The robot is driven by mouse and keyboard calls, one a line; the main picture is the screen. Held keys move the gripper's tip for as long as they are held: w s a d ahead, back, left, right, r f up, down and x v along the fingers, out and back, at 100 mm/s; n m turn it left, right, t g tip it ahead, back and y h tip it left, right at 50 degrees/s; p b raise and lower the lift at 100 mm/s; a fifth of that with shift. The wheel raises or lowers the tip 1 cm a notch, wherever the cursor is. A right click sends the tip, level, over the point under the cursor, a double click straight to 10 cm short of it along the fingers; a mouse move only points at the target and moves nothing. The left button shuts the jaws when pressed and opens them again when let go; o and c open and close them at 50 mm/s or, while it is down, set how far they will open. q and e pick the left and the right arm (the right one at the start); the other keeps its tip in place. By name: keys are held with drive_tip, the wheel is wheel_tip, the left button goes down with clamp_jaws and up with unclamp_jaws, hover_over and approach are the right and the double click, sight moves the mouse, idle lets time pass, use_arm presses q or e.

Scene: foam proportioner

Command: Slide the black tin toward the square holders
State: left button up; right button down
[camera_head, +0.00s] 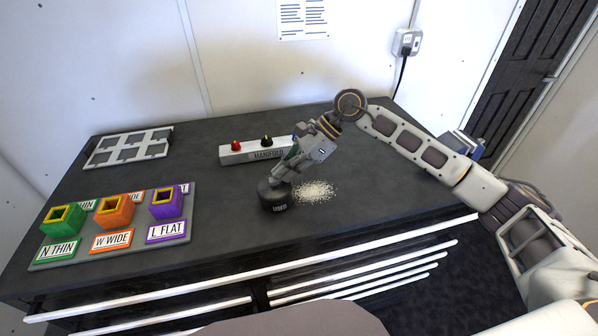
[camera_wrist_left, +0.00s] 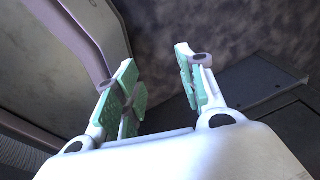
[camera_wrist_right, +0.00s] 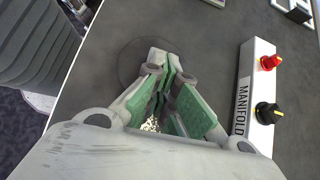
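The round black tin (camera_head: 276,199) stands upright on the dark table near its front edge. Its lid shows as a dark disc (camera_wrist_right: 128,62) in the right wrist view. My right gripper (camera_head: 277,180) points down at the tin's top; its fingertips (camera_wrist_right: 165,62) are together over the tin, and contact cannot be told. The square holders stand on a grey board (camera_head: 80,251) at the left: green (camera_head: 62,222), orange (camera_head: 114,211) and purple (camera_head: 166,203). My left gripper (camera_wrist_left: 158,70) is open and empty, outside the head view.
Pale granules (camera_head: 316,191) lie just right of the tin. The manifold box (camera_head: 238,154) with red and black knobs stands behind. A grey framed tray (camera_head: 128,149) lies at the back left. The table between tin and holder board is clear.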

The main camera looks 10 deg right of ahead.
sight(262, 187)
drive_tip(key=a, duration=0.2)
drive_tip(key=a+b, duration=0.1)
drive_tip(key=a, duration=0.2)
drive_tip(key=s+a+b, duration=0.1)
drive_tip(key=a, duration=0.1)
drive_tip(key=shift+a+f, duration=0.3)
drive_tip(key=shift+f, duration=0.1)
use_arm(q)
drive_tip(key=w+d, duration=0.3)
drive_tip(key=w, duration=0.3)
drive_tip(key=shift+t, duration=0.4)
use_arm(e)
drive_tip(key=shift+d+r, duration=0.1)
drive_tip(key=shift+d, duration=0.05)
drive_tip(key=shift+w+d+r, duration=0.25)
drive_tip(key=shift+d+r, duration=0.15)
drive_tip(key=shift+r, duration=0.25)
drive_tip(key=shift+v, duration=3.45)
